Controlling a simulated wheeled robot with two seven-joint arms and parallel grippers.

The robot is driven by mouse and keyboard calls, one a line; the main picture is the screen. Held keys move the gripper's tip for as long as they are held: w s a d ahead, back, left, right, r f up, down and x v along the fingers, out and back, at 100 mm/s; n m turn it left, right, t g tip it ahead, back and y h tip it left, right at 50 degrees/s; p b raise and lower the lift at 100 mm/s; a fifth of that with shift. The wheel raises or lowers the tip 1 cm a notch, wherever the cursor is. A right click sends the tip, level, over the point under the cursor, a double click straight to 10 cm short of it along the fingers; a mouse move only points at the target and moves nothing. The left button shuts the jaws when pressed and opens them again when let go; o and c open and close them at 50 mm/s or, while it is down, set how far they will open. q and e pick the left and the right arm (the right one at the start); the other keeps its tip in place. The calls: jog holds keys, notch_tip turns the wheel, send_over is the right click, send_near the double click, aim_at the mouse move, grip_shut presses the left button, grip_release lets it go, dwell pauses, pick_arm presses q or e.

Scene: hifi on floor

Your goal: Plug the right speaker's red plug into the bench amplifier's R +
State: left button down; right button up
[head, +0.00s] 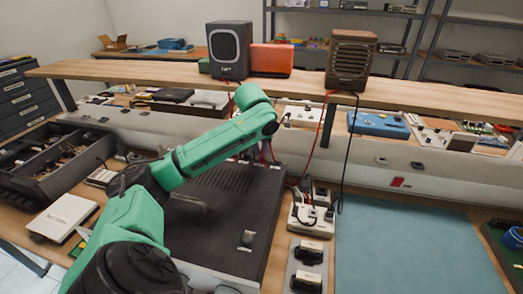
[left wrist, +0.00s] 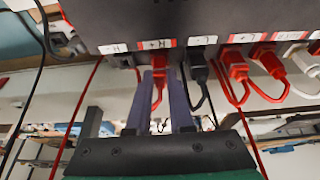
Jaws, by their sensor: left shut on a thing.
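The bench amplifier (head: 268,195) is a black box on the bench; its panel (left wrist: 190,18) fills the top of the left wrist view. A red plug (left wrist: 158,68) is between my left gripper's fingers (left wrist: 165,85), up against the panel under the red-marked label (left wrist: 159,44), which reads upside down like R +. How deep it sits, I cannot tell. In the head view my left arm reaches over the amplifier's far edge, and its fingertips are hidden. The right speaker (head: 351,60) is brown, on the shelf, with red and black cables hanging. My right gripper is not in view.
Beside the held plug are a black plug (left wrist: 198,66) and red plugs (left wrist: 236,66) in the panel, with cables hanging close by. A dark speaker (head: 229,50) stands on the shelf (head: 150,70). A power strip (head: 312,215) lies right of the amplifier; the blue mat (head: 420,245) is clear.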

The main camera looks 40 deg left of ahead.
pick_arm(q)
jog(key=shift+f+p, duration=0.1)
jog(key=shift+p, duration=0.2)
dwell(0.7)
jog(key=c, duration=0.7)
grip_release()
jog(key=p+v, duration=0.2)
jog(key=v, duration=0.4)
jog(key=p+v, duration=0.2)
jog(key=v, duration=0.5)
jog(key=w+p+v, duration=0.1)
jog(key=p+v, duration=0.1)
jog(key=v, duration=0.4)
jog(key=shift+w+a+r+p, duration=0.1)
jog(key=shift+a+r+p, duration=0.15)
jog(key=shift+r+p, duration=0.15)
